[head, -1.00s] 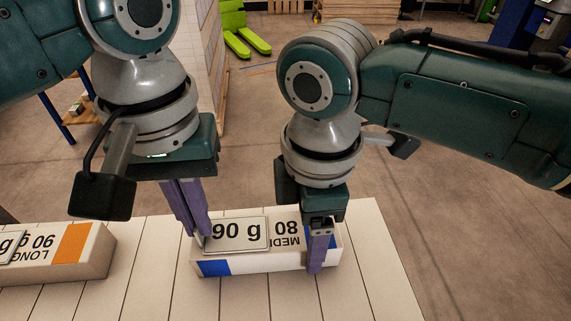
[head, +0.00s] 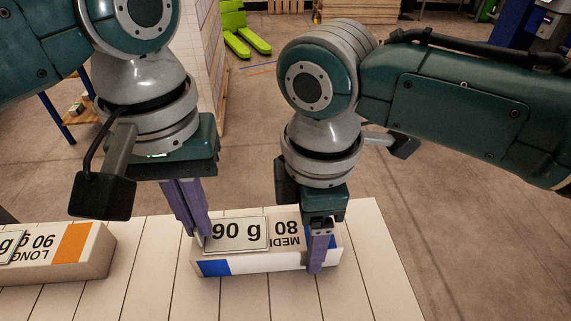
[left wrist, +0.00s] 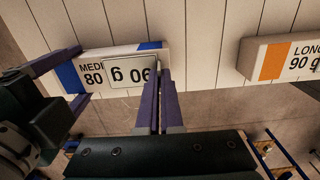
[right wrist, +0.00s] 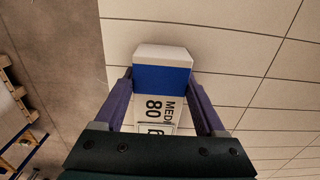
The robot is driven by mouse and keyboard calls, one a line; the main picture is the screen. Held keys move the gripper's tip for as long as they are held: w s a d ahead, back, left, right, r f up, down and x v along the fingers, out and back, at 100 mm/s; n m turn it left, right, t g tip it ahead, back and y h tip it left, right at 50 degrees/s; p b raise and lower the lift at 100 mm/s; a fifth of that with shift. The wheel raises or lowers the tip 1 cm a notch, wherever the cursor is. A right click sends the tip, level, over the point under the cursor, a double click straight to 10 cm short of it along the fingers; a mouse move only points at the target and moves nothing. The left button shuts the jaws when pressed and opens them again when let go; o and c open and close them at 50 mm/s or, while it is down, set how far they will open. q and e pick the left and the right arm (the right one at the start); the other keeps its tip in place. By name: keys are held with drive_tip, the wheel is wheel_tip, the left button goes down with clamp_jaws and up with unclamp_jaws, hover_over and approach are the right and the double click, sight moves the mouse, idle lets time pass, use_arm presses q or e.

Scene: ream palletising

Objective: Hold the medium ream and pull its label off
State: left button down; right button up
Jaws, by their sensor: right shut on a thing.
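The medium ream (head: 270,263), white with blue bands, lies flat on the slatted white surface. It also shows in the left wrist view (left wrist: 93,75) and the right wrist view (right wrist: 162,77). Its label (head: 236,234), a pale plate marked 90 g, lies on its top, partly over the printing. My right gripper (head: 318,262) is shut across the right end of the ream, one finger on each side (right wrist: 160,95). My left gripper (head: 198,228) is at the label's left edge. Its fingers (left wrist: 158,78) are close together with a narrow gap. The exact contact there is hidden.
A long ream (head: 88,262) with an orange band lies to the left, with a label plate (head: 10,246) on it. The surface (head: 375,260) is bare right of the medium ream. A green pallet truck (head: 240,35) stands on the floor behind.

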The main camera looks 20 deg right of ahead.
use_arm(q)
drive_tip(key=shift+r, duration=0.15)
drive_tip(key=shift+r, duration=2.1)
drive_tip(key=shift+r, duration=1.5)
use_arm(e)
drive_tip(key=o, duration=1.5)
drive_tip(key=shift+r, duration=0.1)
